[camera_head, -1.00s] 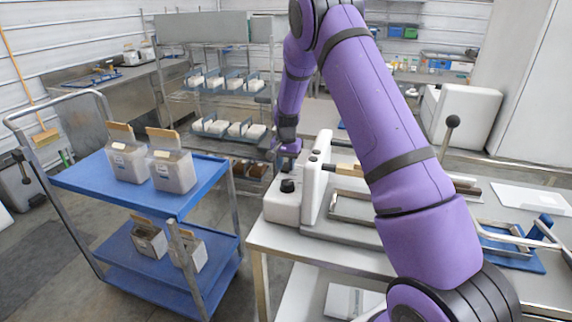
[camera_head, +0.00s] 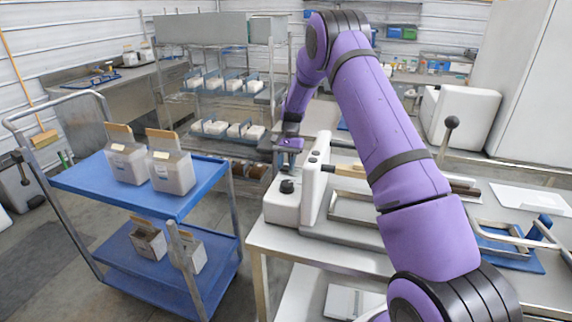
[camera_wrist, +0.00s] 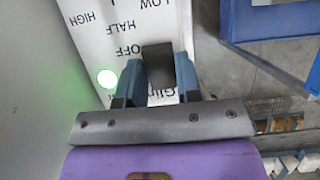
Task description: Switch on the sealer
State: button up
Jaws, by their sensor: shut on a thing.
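The sealer (camera_head: 283,207) is a white machine at the left end of the steel table. In the wrist view its white panel (camera_wrist: 115,42) carries the words HIGH, HALF, LOW and OFF. A round green lamp (camera_wrist: 107,78) glows on the panel, left of my gripper. A black knob (camera_wrist: 158,62) sits between my two blue fingers, by the word OFF. Which mark the knob points to cannot be told.
A blue cart (camera_head: 85,178) with several filled boxes stands left of the table. Shelving (camera_head: 215,98) with trays of white blocks is behind. A black-balled lever (camera_head: 451,123) and a blue tray with a metal frame (camera_head: 515,258) are to the right of my arm.

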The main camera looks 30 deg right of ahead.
jog(key=o, duration=0.9)
jog(key=shift+r, duration=0.1)
jog(key=v, duration=1)
jog(key=shift+w+d+r, duration=0.15)
jog(key=shift+r, duration=0.15)
